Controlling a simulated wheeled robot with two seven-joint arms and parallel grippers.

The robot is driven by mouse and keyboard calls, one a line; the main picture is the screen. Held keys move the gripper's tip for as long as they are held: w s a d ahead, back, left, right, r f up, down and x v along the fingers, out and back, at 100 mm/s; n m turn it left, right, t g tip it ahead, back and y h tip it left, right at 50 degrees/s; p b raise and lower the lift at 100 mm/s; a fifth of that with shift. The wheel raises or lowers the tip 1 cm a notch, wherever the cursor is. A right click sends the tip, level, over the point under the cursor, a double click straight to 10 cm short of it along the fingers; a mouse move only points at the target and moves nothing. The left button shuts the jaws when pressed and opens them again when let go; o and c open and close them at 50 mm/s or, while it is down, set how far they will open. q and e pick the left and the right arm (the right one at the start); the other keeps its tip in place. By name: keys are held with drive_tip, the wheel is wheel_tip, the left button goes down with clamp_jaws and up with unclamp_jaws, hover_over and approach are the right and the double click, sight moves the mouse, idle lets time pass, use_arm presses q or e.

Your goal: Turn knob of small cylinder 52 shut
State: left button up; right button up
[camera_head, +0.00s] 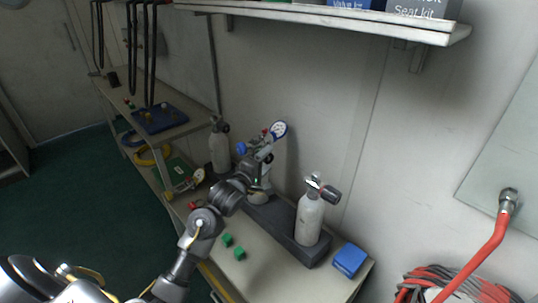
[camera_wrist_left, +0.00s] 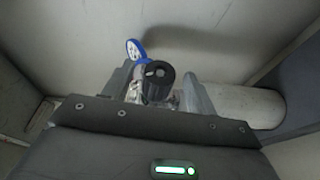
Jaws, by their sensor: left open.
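Small grey cylinders stand along the bench by the wall: a left one (camera_head: 219,152), a middle one mostly hidden behind my arm, and a right one (camera_head: 310,218) with a black knob (camera_head: 331,194). I cannot read any number on them. My left gripper (camera_head: 262,150) is at the top of the middle cylinder, beside a blue-rimmed gauge (camera_head: 279,129). In the left wrist view a black knob (camera_wrist_left: 157,82) sits between the open fingers, with the blue gauge (camera_wrist_left: 135,49) behind it. Whether the fingers touch the knob I cannot tell. My right gripper is not in view.
A dark rack (camera_head: 283,228) holds the right cylinder. A blue box (camera_head: 349,260) and small green blocks (camera_head: 239,253) lie on the bench. A white shelf (camera_head: 330,17) overhangs at the top. A red hose (camera_head: 484,255) hangs at the right.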

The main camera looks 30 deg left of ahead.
sight(272, 155)
use_arm(q)
drive_tip(key=shift+w+d+f, duration=0.1)
drive_tip(key=shift+w+d, duration=0.1)
drive_tip(key=shift+w, duration=1.75)
drive_tip(key=shift+c, duration=0.5)
